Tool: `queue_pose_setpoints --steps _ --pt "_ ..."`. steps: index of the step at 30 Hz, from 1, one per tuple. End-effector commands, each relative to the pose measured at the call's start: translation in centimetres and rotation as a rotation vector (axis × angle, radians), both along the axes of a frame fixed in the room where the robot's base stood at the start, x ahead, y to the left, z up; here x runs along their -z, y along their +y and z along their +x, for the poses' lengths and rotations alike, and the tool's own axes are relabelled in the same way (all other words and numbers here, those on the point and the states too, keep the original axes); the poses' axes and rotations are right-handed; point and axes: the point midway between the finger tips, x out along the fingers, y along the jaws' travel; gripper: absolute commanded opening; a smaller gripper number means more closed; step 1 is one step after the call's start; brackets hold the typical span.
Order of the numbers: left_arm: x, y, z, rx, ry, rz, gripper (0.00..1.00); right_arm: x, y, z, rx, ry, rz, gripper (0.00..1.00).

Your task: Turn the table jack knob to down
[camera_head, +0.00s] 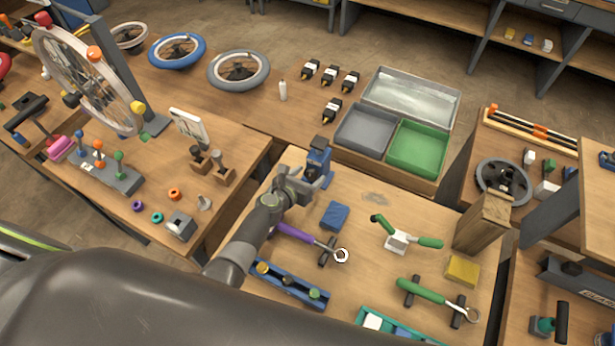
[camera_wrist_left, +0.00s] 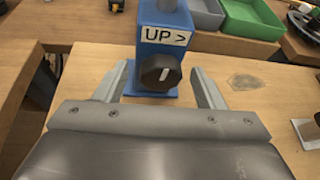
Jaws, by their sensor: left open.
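The table jack (camera_head: 318,160) is a blue upright block near the back left edge of the front wooden table. In the left wrist view the jack (camera_wrist_left: 164,38) carries a white label reading "UP >". Below the label is a round black knob (camera_wrist_left: 160,72) with a white pointer line, which looks near vertical with a slight tilt. My left gripper (camera_head: 305,183) is at the jack. In the left wrist view its open fingers (camera_wrist_left: 160,83) stand on either side of the knob, apart from it. The knob is hidden in the head view. My right gripper is not in view.
A blue block (camera_head: 334,215), a purple-handled wrench (camera_head: 293,233) and a blue rail with knobs (camera_head: 290,284) lie close to my left arm. A green-handled clamp (camera_head: 398,241) stands to the right. Grey and green bins (camera_head: 419,146) are behind the jack.

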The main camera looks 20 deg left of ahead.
Motion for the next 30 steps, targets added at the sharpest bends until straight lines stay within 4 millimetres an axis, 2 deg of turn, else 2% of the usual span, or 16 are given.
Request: queue_pose_setpoints --steps 7,17,25,30 --pt "0.03 -0.03 0.01 0.000 0.001 0.000 0.63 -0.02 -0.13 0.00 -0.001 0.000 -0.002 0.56" --pt "0.02 -0.02 0.00 0.000 0.001 0.000 0.20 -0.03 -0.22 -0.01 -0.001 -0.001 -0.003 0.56" --pt "0.10 0.03 0.00 0.001 0.006 -0.027 0.18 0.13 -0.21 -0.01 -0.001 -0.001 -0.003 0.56" --pt "0.21 0.10 0.01 0.001 0.021 -0.105 0.18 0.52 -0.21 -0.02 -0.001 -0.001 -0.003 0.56"
